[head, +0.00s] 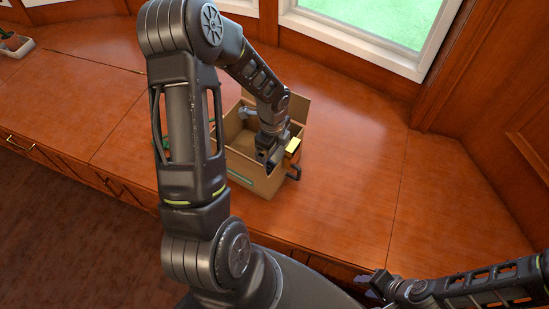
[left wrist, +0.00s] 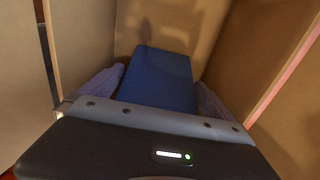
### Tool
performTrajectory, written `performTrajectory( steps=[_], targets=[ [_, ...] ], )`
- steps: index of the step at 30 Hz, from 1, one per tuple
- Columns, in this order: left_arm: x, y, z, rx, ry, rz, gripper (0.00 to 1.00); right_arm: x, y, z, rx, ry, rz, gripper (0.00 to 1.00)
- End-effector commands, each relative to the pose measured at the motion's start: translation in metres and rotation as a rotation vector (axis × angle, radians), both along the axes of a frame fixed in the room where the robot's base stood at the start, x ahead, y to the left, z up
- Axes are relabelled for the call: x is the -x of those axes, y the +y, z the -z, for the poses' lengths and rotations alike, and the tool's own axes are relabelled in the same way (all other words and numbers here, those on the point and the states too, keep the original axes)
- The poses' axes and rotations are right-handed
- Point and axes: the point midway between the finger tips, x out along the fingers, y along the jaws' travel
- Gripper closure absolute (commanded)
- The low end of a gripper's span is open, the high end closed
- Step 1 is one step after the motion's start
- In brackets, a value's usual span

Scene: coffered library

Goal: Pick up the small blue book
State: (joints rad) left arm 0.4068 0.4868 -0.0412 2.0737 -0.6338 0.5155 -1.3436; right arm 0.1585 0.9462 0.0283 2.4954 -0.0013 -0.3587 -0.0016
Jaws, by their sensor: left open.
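The small blue book (left wrist: 158,80) lies inside an open cardboard box (head: 250,178) and shows in the left wrist view. The box walls (left wrist: 83,50) rise on both sides of it there. My left gripper (left wrist: 160,92) is open, with one pale finger at each side of the book's near part; I cannot tell whether they touch it. In the head view my left arm reaches down into the box and hides the book. My right gripper (head: 373,286) is at the bottom right, away from the box; its jaw opening is unclear.
The box stands on a long reddish wooden counter (head: 350,190) below a window. A grey object (head: 247,113), a yellow object (head: 293,146) and a dark handle-like object (head: 295,172) show at the box. A potted plant (head: 14,42) stands far left. The counter right of the box is clear.

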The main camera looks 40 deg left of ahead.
Motion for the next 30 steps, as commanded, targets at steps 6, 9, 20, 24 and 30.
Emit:
performTrajectory(
  steps=[6,9,20,24,30],
  targets=[
    [-0.0003,0.0,0.0081,0.0,-0.001,0.0,0.0,0.0,0.0,0.0009,0.0,0.0,0.0,0.64],
    [-0.0003,0.0,0.0079,0.0,-0.001,0.0,0.0,0.0,0.0,0.0009,0.0,0.0,0.0,0.64],
    [-0.0003,-0.0001,0.0077,0.0,-0.001,0.001,0.0,0.0,-0.0001,0.0009,0.0,0.0,0.0,0.64],
    [-0.0003,-0.0001,0.0077,0.0,-0.001,0.0,0.1,0.0,0.0,0.0009,0.0,0.0,0.0,0.64],
    [-0.0003,-0.0001,0.0076,0.0,-0.001,0.001,0.26,0.0,-0.0001,0.0009,0.0,0.0,0.0,0.64]
  ],
)
